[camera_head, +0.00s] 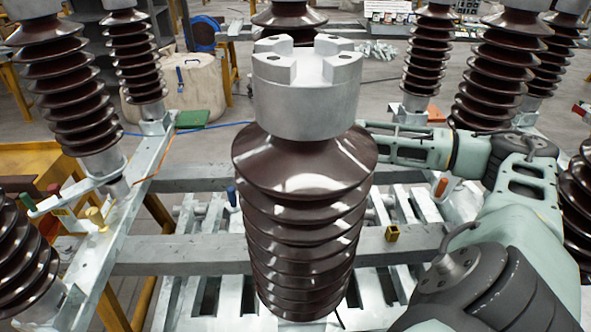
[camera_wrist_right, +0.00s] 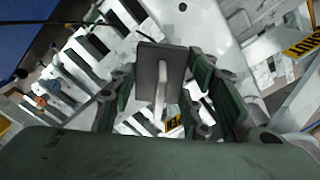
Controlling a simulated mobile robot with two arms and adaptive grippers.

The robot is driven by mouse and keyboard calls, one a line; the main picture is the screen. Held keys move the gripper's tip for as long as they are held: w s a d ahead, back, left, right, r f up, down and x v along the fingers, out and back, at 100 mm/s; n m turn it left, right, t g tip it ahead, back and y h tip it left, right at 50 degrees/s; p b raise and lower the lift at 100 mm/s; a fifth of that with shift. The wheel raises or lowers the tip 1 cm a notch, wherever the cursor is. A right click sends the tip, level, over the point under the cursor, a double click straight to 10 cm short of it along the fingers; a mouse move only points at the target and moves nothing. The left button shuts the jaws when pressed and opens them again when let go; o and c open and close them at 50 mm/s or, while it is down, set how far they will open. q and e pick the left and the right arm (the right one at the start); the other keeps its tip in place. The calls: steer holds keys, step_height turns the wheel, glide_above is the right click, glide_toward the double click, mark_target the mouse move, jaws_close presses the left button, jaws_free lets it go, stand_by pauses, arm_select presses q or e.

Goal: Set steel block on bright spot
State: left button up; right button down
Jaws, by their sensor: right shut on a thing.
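My right gripper (camera_wrist_right: 163,95) shows in the wrist view with dark green fingers on both sides of a dark grey block. This steel block (camera_wrist_right: 148,62) has a flat, squarish face and a paler narrow part below it. The gripper is shut on it. In the head view my right arm comes in from the right, and its gripper end passes behind the large central insulator, so the fingertips and block are hidden there. I cannot make out a distinct bright spot in either view. My left gripper is not in view.
The brown central insulator (camera_head: 305,215) with its grey metal cap (camera_head: 305,100) stands close in front. More insulators (camera_head: 65,85) stand left and right. Grey beams (camera_head: 200,252) cross below. A green flat item (camera_head: 192,118) lies left.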

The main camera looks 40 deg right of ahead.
steer(key=w+a+f, duration=0.1)
steer(key=w, duration=0.1)
steer(key=w+a+f+p, duration=0.1)
steer(key=w+a+f, duration=0.1)
steer(key=w+a, duration=0.1)
steer(key=shift+w+a+f+p, duration=0.1)
steer(key=shift+w+f+p, duration=0.2)
steer(key=shift+f+p, duration=0.1)
steer(key=shift+w+a+f, duration=0.1)
steer(key=shift+w+f, duration=0.1)
steer(key=shift+f+p, duration=0.55)
steer(key=shift+f, duration=1.6)
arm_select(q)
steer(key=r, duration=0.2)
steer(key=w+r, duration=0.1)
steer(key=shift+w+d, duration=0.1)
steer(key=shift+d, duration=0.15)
arm_select(e)
steer(key=c, duration=1)
jaws_free()
steer(key=shift+s, duration=0.1)
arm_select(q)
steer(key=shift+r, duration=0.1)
arm_select(e)
steer(key=shift+r, duration=0.1)
